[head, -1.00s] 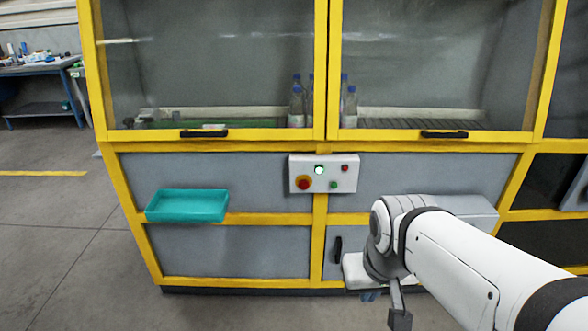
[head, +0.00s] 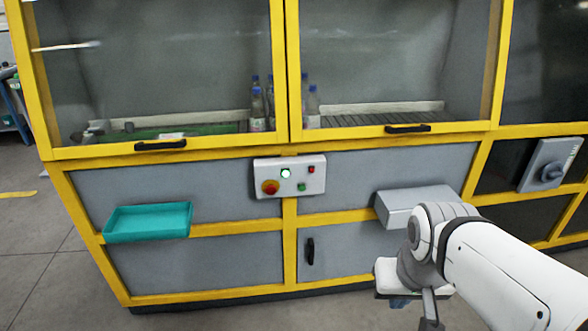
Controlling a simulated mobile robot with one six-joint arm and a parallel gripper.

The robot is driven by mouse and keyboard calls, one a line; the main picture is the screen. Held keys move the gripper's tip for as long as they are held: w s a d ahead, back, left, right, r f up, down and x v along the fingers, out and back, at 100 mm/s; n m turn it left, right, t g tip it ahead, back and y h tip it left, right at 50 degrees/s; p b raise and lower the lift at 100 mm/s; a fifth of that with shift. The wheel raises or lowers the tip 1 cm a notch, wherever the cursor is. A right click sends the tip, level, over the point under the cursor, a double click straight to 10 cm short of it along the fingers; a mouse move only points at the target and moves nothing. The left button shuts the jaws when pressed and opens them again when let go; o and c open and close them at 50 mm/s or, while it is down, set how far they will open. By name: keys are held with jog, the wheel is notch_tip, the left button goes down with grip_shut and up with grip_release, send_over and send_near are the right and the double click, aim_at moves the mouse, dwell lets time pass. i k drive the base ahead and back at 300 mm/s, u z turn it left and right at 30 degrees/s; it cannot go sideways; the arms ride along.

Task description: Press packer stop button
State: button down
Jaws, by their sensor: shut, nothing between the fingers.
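A pale control box (head: 262,164) is fixed to the yellow frame at the middle of the machine's front. No lettering is readable, so I cannot tell which is the packer stop. My gripper (head: 430,312) is low at the right, pointing down, shut and empty. It is below and right of the box, well apart from it, and partly cut off by the picture's bottom edge.
A teal tray (head: 150,237) sticks out at the left. A grey box (head: 400,207) juts out right of the controls, close behind my arm. A rotary switch panel (head: 551,165) is at far right. Closed glass doors with handles (head: 408,128) are above; bottles (head: 257,108) stand behind them.

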aim_at(270, 190)
jog(key=i, duration=1)
jog(key=z, duration=0.05)
